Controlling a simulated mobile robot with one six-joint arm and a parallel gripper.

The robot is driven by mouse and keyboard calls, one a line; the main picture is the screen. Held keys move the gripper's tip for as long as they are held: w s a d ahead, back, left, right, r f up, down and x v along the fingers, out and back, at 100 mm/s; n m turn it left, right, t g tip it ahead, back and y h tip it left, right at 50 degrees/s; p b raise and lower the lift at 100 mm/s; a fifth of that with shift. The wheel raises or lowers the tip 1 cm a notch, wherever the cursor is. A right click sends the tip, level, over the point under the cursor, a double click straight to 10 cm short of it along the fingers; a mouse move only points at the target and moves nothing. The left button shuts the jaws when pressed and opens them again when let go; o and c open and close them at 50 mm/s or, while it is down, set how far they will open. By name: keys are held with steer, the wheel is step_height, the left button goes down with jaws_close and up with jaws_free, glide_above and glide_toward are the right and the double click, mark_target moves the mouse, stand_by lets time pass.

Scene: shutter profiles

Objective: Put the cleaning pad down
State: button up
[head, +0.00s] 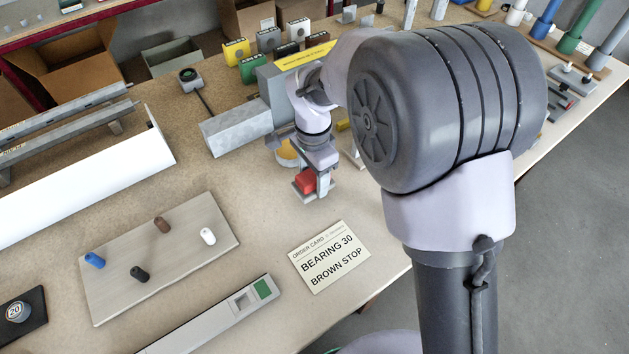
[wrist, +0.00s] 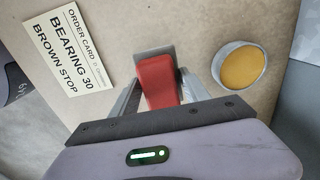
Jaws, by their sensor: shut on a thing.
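My gripper (head: 308,188) is low over the bench, pointing down, to the upper left of the order card. Its jaws are shut on a red block, which I take to be the cleaning pad (head: 306,181). In the wrist view the red pad (wrist: 158,82) sits between the two grey fingers of my gripper (wrist: 160,85). I cannot tell whether its underside touches the bench top.
A round dish with a yellow-orange inside (wrist: 239,68) stands close beside my gripper. The order card (head: 330,257) lies nearby. A board with several small stops (head: 190,262) lies to the left. A grey metal block (head: 236,130) stands behind. Bare bench shows around the card.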

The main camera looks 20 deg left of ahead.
mark_target(313, 186)
steer(key=shift+f+b, duration=0.45)
steer(key=shift+f, duration=1.05)
steer(key=o, duration=1.2)
step_height(313, 186, up, 12)
steer(key=p, duration=0.5)
steer(key=shift+r, duration=0.25)
steer(key=s+d+r+n+t+y, duration=0.1)
steer(key=s+d+r, duration=0.3)
steer(key=d+r, duration=0.3)
steer(key=s+d+r+n+t+y, duration=0.1)
steer(key=s+d+r+t, duration=0.1)
steer(key=s+d+r, duration=0.5)
steer(key=s+d+f+n+t, duration=0.1)
steer(key=s+d+f+t, duration=0.1)
steer(key=s+d, duration=0.4)
steer(key=shift+s+d+n+t+b, duration=0.3)
steer(key=shift+s+d+t+b, duration=0.15)
steer(key=shift+d, duration=0.85)
